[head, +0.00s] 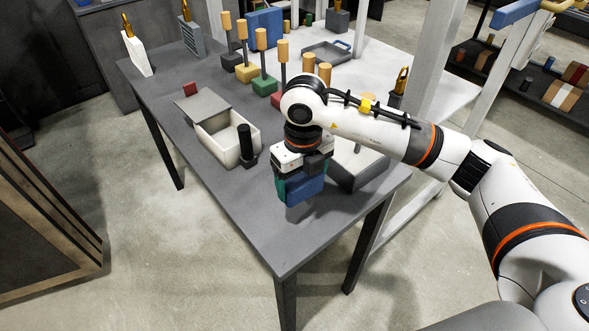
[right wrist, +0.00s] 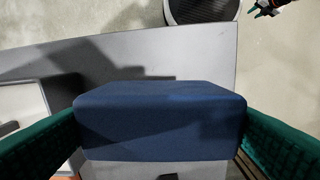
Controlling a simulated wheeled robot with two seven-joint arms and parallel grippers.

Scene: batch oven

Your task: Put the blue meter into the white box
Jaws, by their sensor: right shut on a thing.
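The blue meter (head: 306,190) is a blue block held above the grey table. My right gripper (head: 300,182) is shut on it, with green fingers on both sides. In the right wrist view the blue meter (right wrist: 160,120) fills the space between the fingers. The white box (head: 213,149) stands on the table left of the meter, its top at least partly open.
A grey lid-like plate (head: 203,106) lies at the white box's back left. A black post on a base (head: 246,146) stands at the box's right front. Several wooden-topped handles on coloured blocks (head: 264,84) stand behind. The table's front part (head: 285,250) is clear.

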